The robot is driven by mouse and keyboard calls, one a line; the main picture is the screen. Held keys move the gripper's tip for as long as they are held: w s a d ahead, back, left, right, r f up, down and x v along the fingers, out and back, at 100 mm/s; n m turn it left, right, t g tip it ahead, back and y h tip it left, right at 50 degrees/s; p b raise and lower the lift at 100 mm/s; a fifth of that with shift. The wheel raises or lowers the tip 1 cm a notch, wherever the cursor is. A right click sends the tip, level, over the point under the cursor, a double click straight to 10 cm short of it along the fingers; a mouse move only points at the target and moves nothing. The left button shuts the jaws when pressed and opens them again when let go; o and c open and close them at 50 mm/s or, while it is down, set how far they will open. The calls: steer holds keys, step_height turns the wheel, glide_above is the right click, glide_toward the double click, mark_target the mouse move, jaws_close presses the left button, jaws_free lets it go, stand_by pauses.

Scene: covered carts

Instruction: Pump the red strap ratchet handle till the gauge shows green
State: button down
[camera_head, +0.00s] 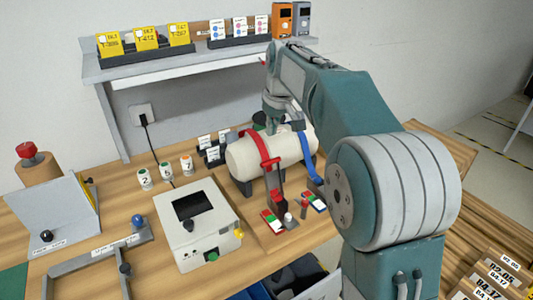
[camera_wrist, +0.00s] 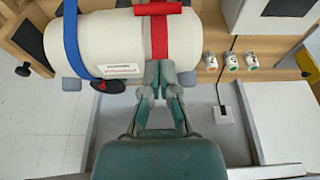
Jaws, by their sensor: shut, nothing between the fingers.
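A cream cylinder (camera_head: 243,158) lies across the bench, with a red strap (camera_head: 263,147) and a blue strap (camera_head: 308,155) around it. The red strap's ratchet and handle (camera_head: 277,190) stand at its front, by a small red, white and green gauge (camera_head: 271,220); its reading is too small to tell. In the wrist view a red bar (camera_wrist: 157,9) crosses the top of the red strap (camera_wrist: 159,38). My gripper (camera_wrist: 164,72) is shut and empty, its fingertips at the cylinder's rear side by the strap; touching or apart, I cannot tell. The cylinder partly hides it in the head view.
A second gauge (camera_head: 314,201) lies by the blue strap. A cream instrument box (camera_head: 197,225) and several numbered cups (camera_head: 165,171) stand to the left. A shelf (camera_head: 180,61) with card holders is above the back. Dark bins sit below the front edge.

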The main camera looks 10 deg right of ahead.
mark_target(267, 154)
steer(key=x, duration=1)
steer(key=shift+s+d+r+t, duration=0.2)
steer(key=shift+s+t, duration=0.1)
steer(key=shift+s, duration=0.15)
